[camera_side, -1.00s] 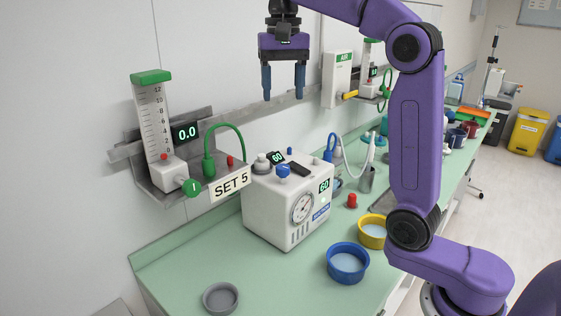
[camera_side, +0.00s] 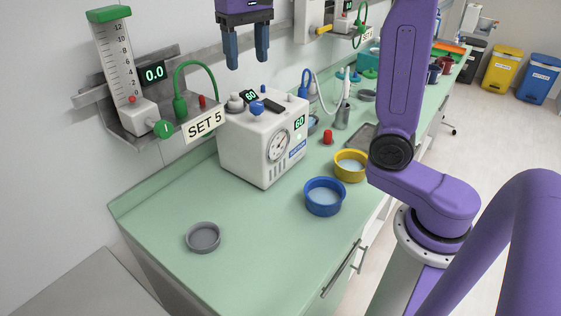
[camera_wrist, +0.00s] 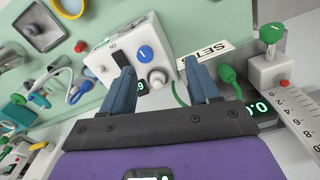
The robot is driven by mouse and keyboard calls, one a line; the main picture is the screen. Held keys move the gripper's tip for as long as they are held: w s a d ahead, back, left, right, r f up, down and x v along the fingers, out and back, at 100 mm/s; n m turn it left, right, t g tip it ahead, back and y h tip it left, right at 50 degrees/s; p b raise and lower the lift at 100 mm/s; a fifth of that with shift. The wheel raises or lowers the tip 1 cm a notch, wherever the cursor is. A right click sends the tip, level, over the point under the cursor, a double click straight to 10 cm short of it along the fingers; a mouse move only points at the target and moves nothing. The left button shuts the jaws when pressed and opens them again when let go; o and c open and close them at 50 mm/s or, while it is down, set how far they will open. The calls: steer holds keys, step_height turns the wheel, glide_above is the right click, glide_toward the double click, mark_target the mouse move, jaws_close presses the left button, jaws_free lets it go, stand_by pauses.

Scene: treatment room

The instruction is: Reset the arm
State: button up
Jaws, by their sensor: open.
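My gripper (camera_side: 247,47) hangs at the top of the side view with its blue fingers pointing down. It is open, with nothing between the fingers. It is in the air above the white suction unit (camera_side: 247,150), which has a dial, blue knob and a display reading 60. In the wrist view my gripper (camera_wrist: 165,85) shows two parted fingers, with the white unit (camera_wrist: 125,40) beyond them. Part of my purple arm stands at the right of the side view.
A flowmeter (camera_side: 122,65) reading 0.0 is on the wall rail above the SET 5 label (camera_side: 202,125). A grey dish (camera_side: 203,237), blue bowl (camera_side: 325,197), yellow bowl (camera_side: 350,165) and red cap (camera_side: 328,137) are on the green counter (camera_side: 255,250). The counter's front left is mostly clear.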

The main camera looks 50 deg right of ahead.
steer(key=s+f+n, duration=0.7)
steer(key=s+f, duration=0.2)
steer(key=s, duration=0.4)
steer(key=s+f+n, duration=0.8)
steer(key=s+f, duration=0.1)
steer(key=s, duration=0.3)
steer(key=shift+s+d+n, duration=0.3)
steer(key=shift+s, duration=0.05)
steer(key=shift+f, duration=0.1)
